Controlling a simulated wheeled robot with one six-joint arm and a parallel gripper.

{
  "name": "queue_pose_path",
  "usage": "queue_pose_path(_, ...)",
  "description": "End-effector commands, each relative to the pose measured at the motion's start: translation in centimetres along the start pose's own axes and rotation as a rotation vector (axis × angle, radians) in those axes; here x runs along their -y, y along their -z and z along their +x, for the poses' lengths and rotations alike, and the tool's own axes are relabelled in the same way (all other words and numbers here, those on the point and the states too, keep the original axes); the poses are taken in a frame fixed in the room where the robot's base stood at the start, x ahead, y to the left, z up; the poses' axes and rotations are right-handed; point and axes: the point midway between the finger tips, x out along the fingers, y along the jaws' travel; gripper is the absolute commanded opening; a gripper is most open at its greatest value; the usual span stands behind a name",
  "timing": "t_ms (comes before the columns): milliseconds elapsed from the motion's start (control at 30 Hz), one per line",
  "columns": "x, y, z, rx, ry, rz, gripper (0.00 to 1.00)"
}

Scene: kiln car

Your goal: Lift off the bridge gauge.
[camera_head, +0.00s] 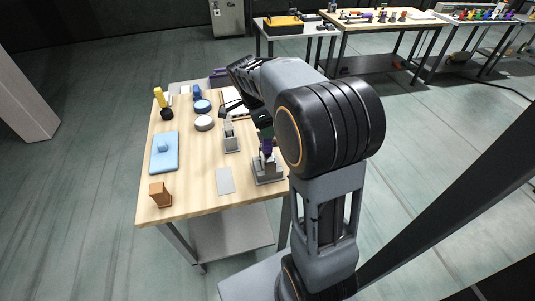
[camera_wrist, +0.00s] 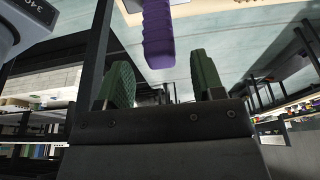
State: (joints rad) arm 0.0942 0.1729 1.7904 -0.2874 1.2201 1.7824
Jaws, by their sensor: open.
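A purple grip-like piece (camera_head: 267,147) stands upright over a stepped grey block (camera_head: 268,172) at the right edge of the wooden table. It looks like the bridge gauge's handle, but my arm covers part of it and I cannot tell its full shape. In the wrist view the purple piece (camera_wrist: 158,35) hangs into the picture from the top, in line with the gap between my green fingers. My gripper (camera_wrist: 161,62) is open, with nothing clamped between its fingers. I cannot tell whether the fingertips reach around the purple piece.
A second grey stand (camera_head: 231,142) is close to the left. The wooden table (camera_head: 200,190) also carries a light plate (camera_head: 225,180), a blue block with a knob (camera_head: 164,152), a brown block (camera_head: 160,194), round discs (camera_head: 204,123) and a yellow-handled tool (camera_head: 160,98). The front middle is bare.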

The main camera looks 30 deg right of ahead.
Motion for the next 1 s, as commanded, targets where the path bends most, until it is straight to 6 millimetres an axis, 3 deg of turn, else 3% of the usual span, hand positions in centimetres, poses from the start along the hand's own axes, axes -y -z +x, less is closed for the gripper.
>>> queue_pose_path(300,0.0,-0.1,4.0,0.0,-0.004,0.0,0.62)
queue_pose_path(667,0.0,-0.1,4.7,0.0,-0.001,-0.001,0.62)
queue_pose_path(1000,0.0,-0.1,4.7,0.0,-0.001,-0.001,0.29)
